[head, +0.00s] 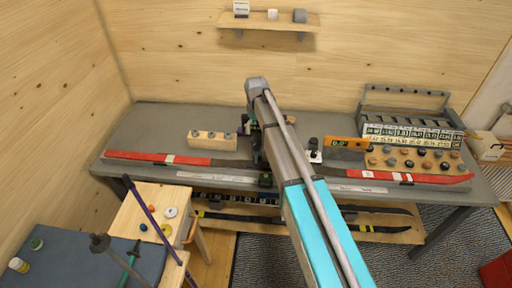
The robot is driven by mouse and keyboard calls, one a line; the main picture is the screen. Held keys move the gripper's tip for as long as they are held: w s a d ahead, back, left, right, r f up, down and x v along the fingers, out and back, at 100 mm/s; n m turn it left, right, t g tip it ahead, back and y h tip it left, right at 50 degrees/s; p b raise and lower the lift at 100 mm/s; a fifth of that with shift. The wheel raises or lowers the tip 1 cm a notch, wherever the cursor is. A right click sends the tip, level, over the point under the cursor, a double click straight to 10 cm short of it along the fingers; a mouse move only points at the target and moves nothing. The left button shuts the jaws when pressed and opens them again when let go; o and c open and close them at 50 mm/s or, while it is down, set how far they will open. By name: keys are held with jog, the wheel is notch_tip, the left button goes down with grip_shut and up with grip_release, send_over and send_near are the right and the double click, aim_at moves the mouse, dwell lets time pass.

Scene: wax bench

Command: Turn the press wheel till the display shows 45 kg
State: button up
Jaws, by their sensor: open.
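I cannot make out the press wheel or a display reading in kg for certain. An orange bar (348,143) on the bench's right half carries a small readout that looks like 0.0. A small black-topped fitting (314,144) with a pale base stands just left of it. A long red and dark ski (160,158) lies along the bench, its middle partly covered by my arm. Dark fittings show beside my arm at the bench's middle, but I cannot tell what they are. My gripper is hidden behind my own arm.
The grey bench (155,120) has a wooden block with holes (212,140) at left and a rack of number cards (415,133) at right. A wall shelf (268,20) hangs above.

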aim_at(256, 142)
jog(key=shift+f+b, duration=4.15)
jog(key=shift+f, duration=0.3)
jog(key=c, duration=1.1)
jog(key=shift+o, duration=0.2)
jog(key=shift+m, duration=0.4)
jog(key=o, duration=1.1)
jog(key=shift+c, duration=0.2)
jog(key=shift+n, duration=0.4)
